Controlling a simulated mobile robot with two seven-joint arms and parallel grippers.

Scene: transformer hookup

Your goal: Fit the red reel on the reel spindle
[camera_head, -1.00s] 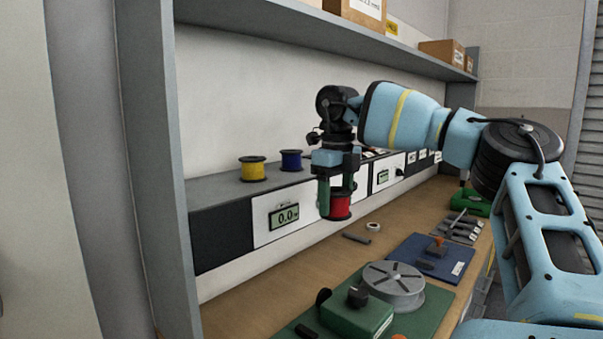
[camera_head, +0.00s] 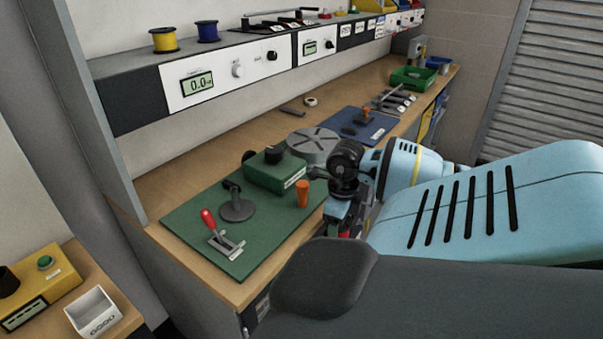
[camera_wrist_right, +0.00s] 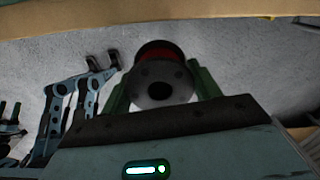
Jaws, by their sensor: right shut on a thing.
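The red reel (camera_head: 345,234) is mostly hidden in the head view, where a bit of red shows beneath my right gripper (camera_head: 342,224). In the right wrist view the reel (camera_wrist_right: 157,82) shows its dark flange and centre hole, between the green fingers of my right gripper (camera_wrist_right: 160,92), which is shut on it. The gripper is just off the front right edge of the green mat. A dark round base with a short upright post (camera_head: 236,209), apparently the reel spindle, stands on the mat, left of the gripper. Its post is bare.
The green mat (camera_head: 190,222) also carries a red-handled clamp (camera_head: 212,222), an orange peg (camera_head: 303,194) and a green box with a black knob (camera_head: 275,172). A grey slotted disc (camera_head: 312,144) is behind. Yellow (camera_head: 163,40) and blue (camera_head: 208,32) reels stand on the shelf.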

